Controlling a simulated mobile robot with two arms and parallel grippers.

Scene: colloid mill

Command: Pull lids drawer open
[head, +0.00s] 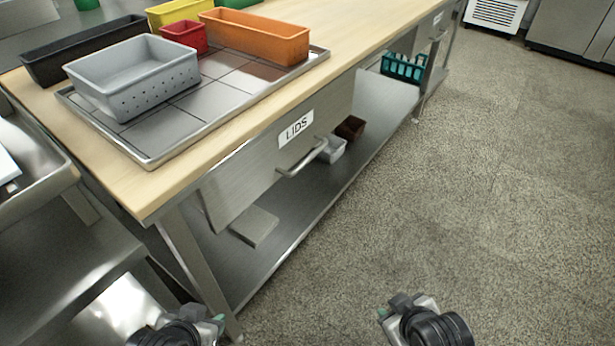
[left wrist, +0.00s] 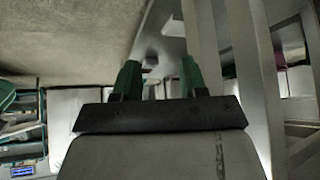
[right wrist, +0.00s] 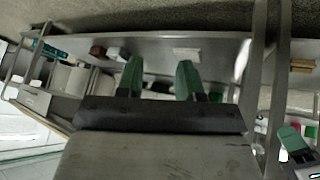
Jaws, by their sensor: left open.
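The lids drawer (head: 245,172) is a grey metal front under the wooden worktop, with a white "LIDS" label (head: 296,128) and a bar handle (head: 303,157). Its front looks flush with the table, so it appears shut. My left gripper (head: 215,322) is low at the bottom of the head view, near the table's front leg and away from the handle. Its green fingers stand apart and empty in the left wrist view (left wrist: 160,78). My right gripper (head: 395,303) is over the floor, right of and apart from the drawer. In the right wrist view its fingers (right wrist: 159,80) are apart and empty.
On the worktop (head: 350,45) a metal tray (head: 170,125) holds a grey bin (head: 135,75), an orange bin (head: 255,38) and a red bin (head: 185,36). The lower shelf (head: 290,205) and table leg (head: 195,255) lie below the drawer. The floor (head: 470,190) to the right is clear.

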